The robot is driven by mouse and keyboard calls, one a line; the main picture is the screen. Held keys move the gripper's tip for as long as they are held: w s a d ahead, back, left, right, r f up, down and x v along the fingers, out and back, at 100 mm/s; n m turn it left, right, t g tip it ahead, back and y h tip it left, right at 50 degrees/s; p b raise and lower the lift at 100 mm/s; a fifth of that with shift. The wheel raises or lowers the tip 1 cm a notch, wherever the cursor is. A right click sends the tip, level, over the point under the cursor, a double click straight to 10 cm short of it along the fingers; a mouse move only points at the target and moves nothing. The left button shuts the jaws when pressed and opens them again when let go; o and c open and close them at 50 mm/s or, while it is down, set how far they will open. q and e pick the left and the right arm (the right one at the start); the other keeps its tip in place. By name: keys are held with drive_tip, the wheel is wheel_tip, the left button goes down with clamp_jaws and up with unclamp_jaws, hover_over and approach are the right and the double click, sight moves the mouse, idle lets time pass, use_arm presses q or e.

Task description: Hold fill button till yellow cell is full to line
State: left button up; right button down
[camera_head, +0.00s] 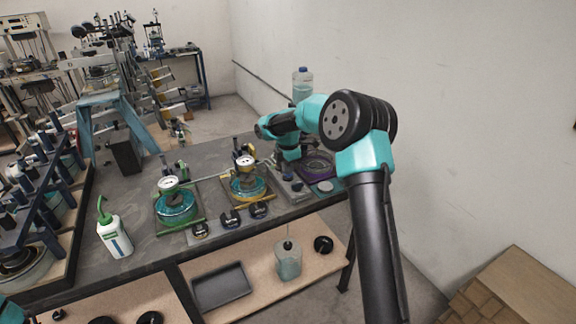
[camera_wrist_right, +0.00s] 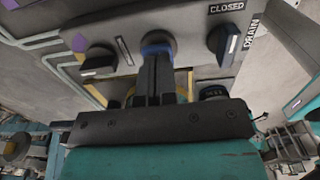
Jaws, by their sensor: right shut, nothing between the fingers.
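The yellow cell (camera_head: 247,187) is a round glass vessel in a yellow frame with a white dial on top, in the middle of the bench in the head view. Teal liquid shows in it, but its level against a line is too small to read. A grey control panel (camera_wrist_right: 187,22) fills the top of the right wrist view, with a round blue-rimmed button (camera_wrist_right: 157,39) between two black knobs. My right gripper (camera_wrist_right: 153,58) is shut and empty, its fingertips over the button's lower part. I cannot tell whether they press it. My left gripper is out of view.
A green-framed cell (camera_head: 177,208) stands left of the yellow one. A purple-ringed cell (camera_head: 318,166) is partly behind my right arm. A white bottle (camera_head: 115,236) stands at the bench's left. The right knob (camera_wrist_right: 222,42) is marked DRAIN and CLOSED.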

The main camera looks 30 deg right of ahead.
drive_tip(key=shift+f, duration=0.1)
wheel_tip(320, 180, down, 2)
drive_tip(key=shift+s+f, duration=0.1)
drive_tip(key=shift+f, duration=0.25)
drive_tip(key=shift+s+f, duration=0.1)
idle(4.2)
idle(0.4)
wheel_tip(320, 180, up, 16)
drive_tip(key=shift+w+f, duration=0.15)
drive_tip(key=shift+w, duration=0.1)
drive_tip(key=shift+f, duration=0.1)
idle(0.7)
